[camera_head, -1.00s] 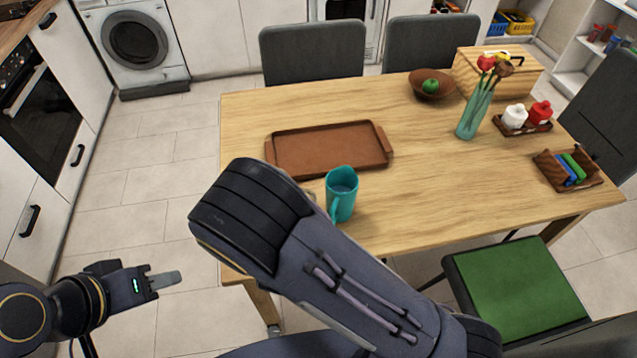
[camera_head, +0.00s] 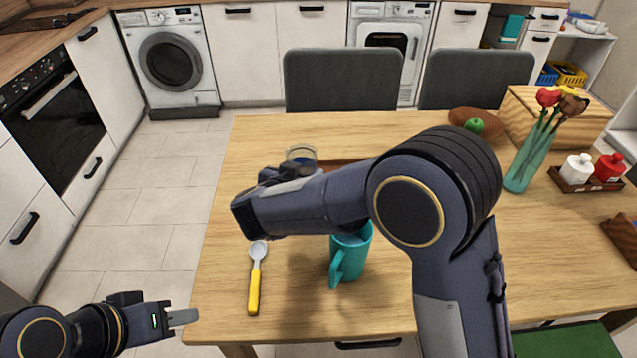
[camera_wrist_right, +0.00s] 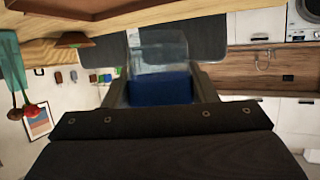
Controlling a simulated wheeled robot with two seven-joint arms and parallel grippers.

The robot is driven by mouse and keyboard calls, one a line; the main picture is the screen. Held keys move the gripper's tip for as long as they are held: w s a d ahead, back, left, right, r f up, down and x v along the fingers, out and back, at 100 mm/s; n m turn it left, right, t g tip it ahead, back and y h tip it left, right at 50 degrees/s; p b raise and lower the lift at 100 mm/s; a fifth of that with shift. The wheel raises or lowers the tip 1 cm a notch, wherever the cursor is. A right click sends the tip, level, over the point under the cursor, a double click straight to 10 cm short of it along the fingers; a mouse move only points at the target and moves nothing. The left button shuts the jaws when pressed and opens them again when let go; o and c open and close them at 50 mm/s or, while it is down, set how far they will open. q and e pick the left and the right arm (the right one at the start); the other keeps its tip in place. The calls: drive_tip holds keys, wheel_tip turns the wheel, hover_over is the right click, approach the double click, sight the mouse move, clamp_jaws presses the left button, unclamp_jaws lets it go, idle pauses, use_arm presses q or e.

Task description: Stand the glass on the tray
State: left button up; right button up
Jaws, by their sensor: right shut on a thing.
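The clear glass (camera_head: 301,153) shows just beyond my right gripper (camera_head: 290,172) in the head view. In the right wrist view my right gripper (camera_wrist_right: 161,88) is shut on the glass (camera_wrist_right: 158,52), which has a dark blue part between the fingers. The brown tray (camera_head: 335,164) is mostly hidden behind my right arm; a brown edge of it (camera_wrist_right: 90,6) shows at the top of the right wrist view. I cannot tell the glass's height over the tray. My left gripper (camera_head: 184,317) is off the table at lower left, seen edge-on.
A teal mug (camera_head: 350,255) and a yellow-handled spoon (camera_head: 256,280) are on the near part of the table (camera_head: 215,250). A flower vase (camera_head: 527,160), a bowl with a green apple (camera_head: 474,125) and a wooden box are at the far right.

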drive_tip(key=w+f, duration=0.4)
drive_tip(key=w, duration=0.1)
drive_tip(key=w+d+f, duration=0.1)
drive_tip(key=w+f, duration=0.1)
drive_tip(key=w, duration=0.1)
drive_tip(key=shift+f+b, duration=0.2)
drive_tip(key=shift+b, duration=0.2)
drive_tip(key=shift+w+f, duration=0.55)
drive_tip(key=shift+f, duration=0.1)
drive_tip(key=shift+w+f, duration=0.2)
drive_tip(key=shift+f, duration=1.5)
drive_tip(key=shift+f+b, duration=0.1)
drive_tip(key=shift+b, duration=0.2)
drive_tip(key=o, duration=1.2)
drive_tip(key=shift+c, duration=0.2)
